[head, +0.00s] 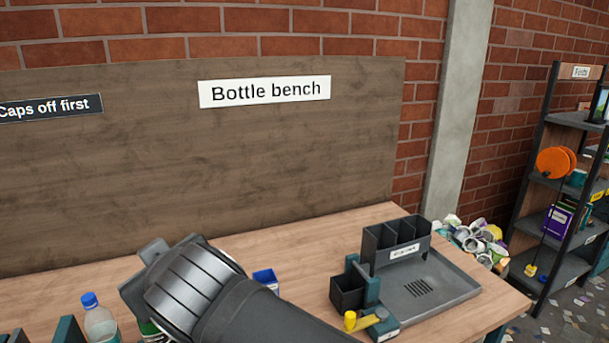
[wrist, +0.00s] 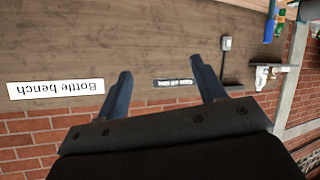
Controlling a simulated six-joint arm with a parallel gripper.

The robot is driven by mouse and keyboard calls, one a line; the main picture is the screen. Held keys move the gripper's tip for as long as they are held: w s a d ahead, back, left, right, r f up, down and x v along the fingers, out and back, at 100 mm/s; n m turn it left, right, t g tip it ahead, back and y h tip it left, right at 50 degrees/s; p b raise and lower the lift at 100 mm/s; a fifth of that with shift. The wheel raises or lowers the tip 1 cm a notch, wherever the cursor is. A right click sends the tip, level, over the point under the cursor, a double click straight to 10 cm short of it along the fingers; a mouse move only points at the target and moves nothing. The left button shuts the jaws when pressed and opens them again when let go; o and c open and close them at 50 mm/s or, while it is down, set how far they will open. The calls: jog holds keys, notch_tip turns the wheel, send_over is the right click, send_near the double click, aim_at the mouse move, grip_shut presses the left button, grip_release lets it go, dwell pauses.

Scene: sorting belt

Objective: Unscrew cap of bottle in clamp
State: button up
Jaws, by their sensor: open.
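A clear bottle (head: 101,325) with a blue cap (head: 89,299) stands at the bottom left of the head view, its lower part cut off by the frame. A teal device with a yellow lever (head: 365,318), possibly the clamp, sits at the bench's front right; I see no bottle in it. My gripper (wrist: 163,84) is open and empty in the wrist view, its two fingers spread before the wooden back panel. My arm crosses the bottom middle of the head view.
A dark tray (head: 455,292) with a divided bin (head: 397,244) stands at the bench's right. A small blue box (head: 265,278) is partly behind my arm. A dark open box (head: 347,291) adjoins the teal device. Crumpled cans (head: 477,242) are heaped beyond the bench's right edge.

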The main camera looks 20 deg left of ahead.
jog(key=shift+c, duration=0.7)
jog(key=w+a+f+m+g+h, duration=0.1)
jog(key=w+a+g+h, duration=0.25)
jog(key=a+h, duration=0.45)
jog(key=w+a+f+m+g+h, duration=0.1)
jog(key=w+a+g+h, duration=0.3)
jog(key=a, duration=0.9)
jog(key=shift+t+y, duration=0.4)
jog(key=shift+t, duration=0.45)
jog(key=f, duration=0.5)
jog(key=w+f, duration=0.1)
jog(key=f, duration=1.1)
jog(key=shift+w+d, duration=0.15)
jog(key=shift+d, duration=0.05)
jog(key=c, duration=1.1)
jog(key=n, duration=0.4)
jog(key=shift+n, duration=0.4)
